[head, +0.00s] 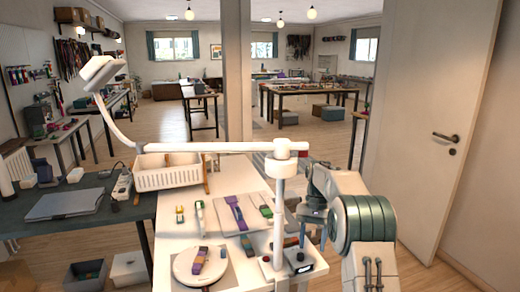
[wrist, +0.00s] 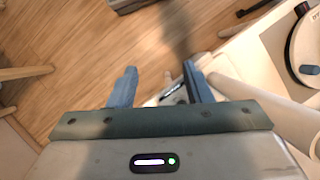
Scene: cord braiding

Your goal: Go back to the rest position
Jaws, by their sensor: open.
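My gripper (wrist: 160,86) is open in the wrist view, with its two blue fingers apart and nothing held between them. Beyond the fingers are the wooden floor and a pale edge with a small dark item, too blurred to name. In the head view my arm is at the right of the white worktable (head: 165,235), and its gripper end is mostly hidden behind the lamp post. The disc's edge also shows at the top right of the wrist view (wrist: 292,45).
A white lamp arm (head: 215,147) on a post (head: 279,205) crosses above the table. A white basket (head: 165,178) stands at the back. Purple and green strips (head: 237,213) lie mid-table. A white door (head: 430,120) is at the right.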

